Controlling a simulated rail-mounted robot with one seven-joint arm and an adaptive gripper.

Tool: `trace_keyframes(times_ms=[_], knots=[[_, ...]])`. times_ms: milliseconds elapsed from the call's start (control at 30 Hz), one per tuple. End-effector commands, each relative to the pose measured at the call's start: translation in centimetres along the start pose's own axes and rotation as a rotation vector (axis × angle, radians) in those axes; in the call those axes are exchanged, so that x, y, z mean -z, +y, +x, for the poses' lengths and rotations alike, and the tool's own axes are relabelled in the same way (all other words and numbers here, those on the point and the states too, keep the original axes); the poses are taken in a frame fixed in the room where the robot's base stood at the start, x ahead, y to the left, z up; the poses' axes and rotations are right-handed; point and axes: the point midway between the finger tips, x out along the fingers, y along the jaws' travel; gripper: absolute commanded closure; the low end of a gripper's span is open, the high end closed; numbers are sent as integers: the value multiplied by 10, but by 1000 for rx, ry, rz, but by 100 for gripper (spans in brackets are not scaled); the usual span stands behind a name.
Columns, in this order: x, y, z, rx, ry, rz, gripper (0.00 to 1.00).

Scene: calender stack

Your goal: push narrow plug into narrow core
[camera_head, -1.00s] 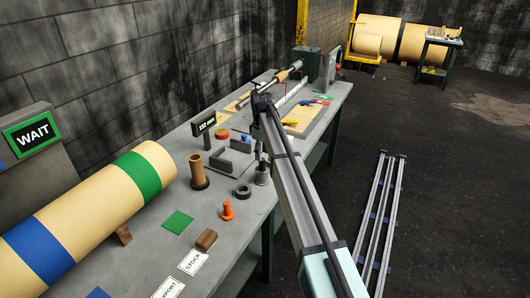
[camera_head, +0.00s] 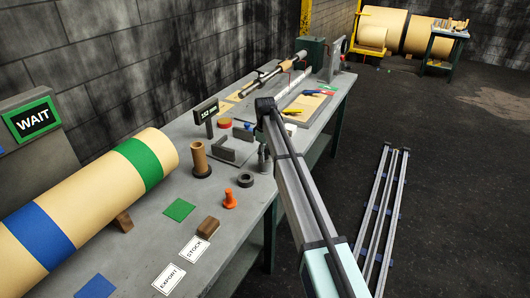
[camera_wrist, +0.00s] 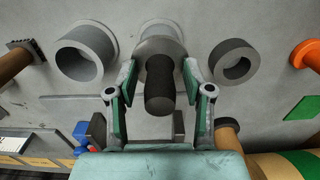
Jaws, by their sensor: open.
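A grey flanged piece with a dark cylindrical knob (camera_wrist: 160,85), perhaps the narrow plug, is in the middle of the wrist view. My gripper (camera_wrist: 158,72) is open, with one green-padded finger on each side of the knob and visible gaps between. In the head view my gripper (camera_head: 263,157) is mostly hidden by my arm, near the bench's right edge. A brown tube (camera_head: 199,158), likely the narrow core, stands upright in a dark base to the left. Its top seems to show low right in the wrist view (camera_wrist: 228,125).
A dark ring (camera_head: 246,179) and an orange piece (camera_head: 230,199) stand close by on the bench. A larger grey ring (camera_wrist: 86,51) shows on the other side in the wrist view. A grey bracket (camera_head: 226,152) and a display post (camera_head: 207,116) stand behind. A green square (camera_head: 180,209) lies clear.

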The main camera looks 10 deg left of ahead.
Motion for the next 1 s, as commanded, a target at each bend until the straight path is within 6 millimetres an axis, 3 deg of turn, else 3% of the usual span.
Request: trace_keyframes(times_ms=[167, 300, 1000], knots=[[0, 0, 0, 0, 0, 0, 49], [0, 0, 0, 0, 0, 0, 99], [0, 0, -3, -1, 1, 0, 100]])
